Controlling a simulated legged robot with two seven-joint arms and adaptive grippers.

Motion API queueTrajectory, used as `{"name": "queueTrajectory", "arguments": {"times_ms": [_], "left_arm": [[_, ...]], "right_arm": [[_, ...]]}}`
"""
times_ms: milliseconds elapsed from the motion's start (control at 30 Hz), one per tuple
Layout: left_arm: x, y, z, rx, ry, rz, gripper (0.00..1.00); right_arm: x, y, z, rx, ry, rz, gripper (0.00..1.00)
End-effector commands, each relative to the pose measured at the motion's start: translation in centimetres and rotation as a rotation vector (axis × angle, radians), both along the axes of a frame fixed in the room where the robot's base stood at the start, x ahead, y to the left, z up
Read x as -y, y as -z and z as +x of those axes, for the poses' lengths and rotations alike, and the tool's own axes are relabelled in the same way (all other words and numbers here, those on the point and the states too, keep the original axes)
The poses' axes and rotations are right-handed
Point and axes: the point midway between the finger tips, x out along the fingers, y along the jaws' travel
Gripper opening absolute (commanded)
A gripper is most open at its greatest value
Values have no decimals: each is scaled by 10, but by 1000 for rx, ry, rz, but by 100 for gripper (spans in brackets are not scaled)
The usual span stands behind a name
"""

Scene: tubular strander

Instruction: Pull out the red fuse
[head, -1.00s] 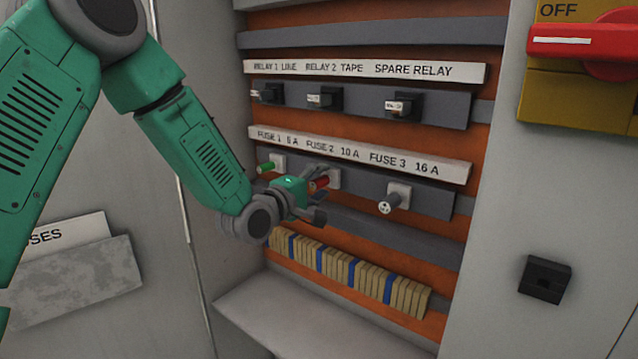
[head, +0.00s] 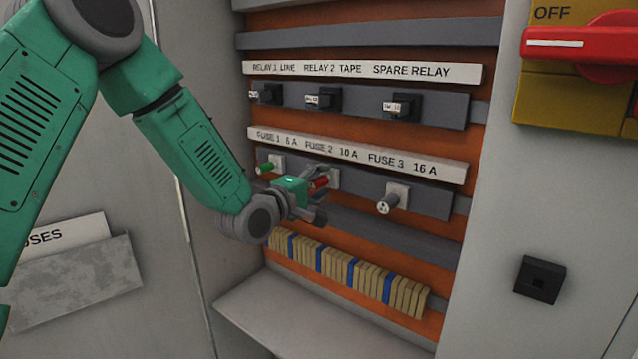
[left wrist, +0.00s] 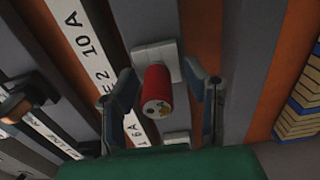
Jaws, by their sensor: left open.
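The red fuse (head: 319,182) sits in its white holder under the FUSE 2 10 A label in the head view. In the left wrist view the red fuse (left wrist: 157,92) points out toward the camera from its white base (left wrist: 155,58). My left gripper (head: 318,198) is at the fuse, with its fingers open. In the left wrist view my left gripper (left wrist: 160,95) has one finger on each side of the fuse, with a gap visible on both sides. My right gripper is in neither view.
A green fuse (head: 266,168) is to the left and a grey fuse (head: 387,204) to the right on the same rail. Relays (head: 322,101) sit above. A row of tan and blue terminals (head: 350,272) lies below. A red switch handle (head: 580,44) is at upper right.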

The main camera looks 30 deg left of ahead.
Motion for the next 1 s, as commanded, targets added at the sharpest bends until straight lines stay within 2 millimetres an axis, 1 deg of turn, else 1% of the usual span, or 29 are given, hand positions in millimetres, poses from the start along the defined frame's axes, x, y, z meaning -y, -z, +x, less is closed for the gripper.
{"name": "queueTrajectory", "arguments": {"times_ms": [533, 567, 600, 633, 667, 1000], "left_arm": [[-1, -1, 0, 0, 0, -1, 41], [-1, -1, 0, 0, 0, -1, 31], [-1, -1, 0, 0, 0, -1, 17], [-1, -1, 0, 0, 0, -1, 6], [-1, -1, 0, 0, 0, -1, 0], [0, -2, -3, 0, 0, -1, 0]], "right_arm": [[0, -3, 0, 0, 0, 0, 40], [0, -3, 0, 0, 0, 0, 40], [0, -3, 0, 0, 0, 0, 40], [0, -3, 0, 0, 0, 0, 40], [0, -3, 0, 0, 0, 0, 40], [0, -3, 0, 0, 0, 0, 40]]}}
